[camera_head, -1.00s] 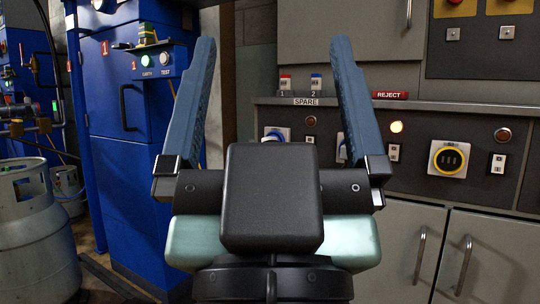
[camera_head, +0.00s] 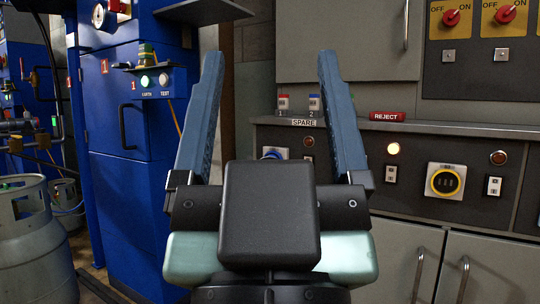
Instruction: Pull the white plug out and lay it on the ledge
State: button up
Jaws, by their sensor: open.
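My gripper (camera_head: 270,75) is open and empty, its two long blue fingers pointing up and away in front of the grey panel. Low between the fingers, a socket plate with a blue ring (camera_head: 272,153) shows on the panel, partly hidden behind the gripper's dark body. Something pale sits in it, but I cannot tell clearly whether it is the white plug. The dark ledge (camera_head: 440,125) runs along the top of the panel, behind the right finger.
A red REJECT sign (camera_head: 387,116) stands on the ledge. The panel holds a lit lamp (camera_head: 393,148), switches and a yellow-ringed dial (camera_head: 445,181). Blue cabinets (camera_head: 125,150) and a grey gas cylinder (camera_head: 35,240) stand at left. The ledge's right part is clear.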

notch_tip(320, 180, up, 29)
jog(key=p, duration=2.7)
jog(key=shift+r, duration=0.2)
jog(key=shift+c, duration=0.3)
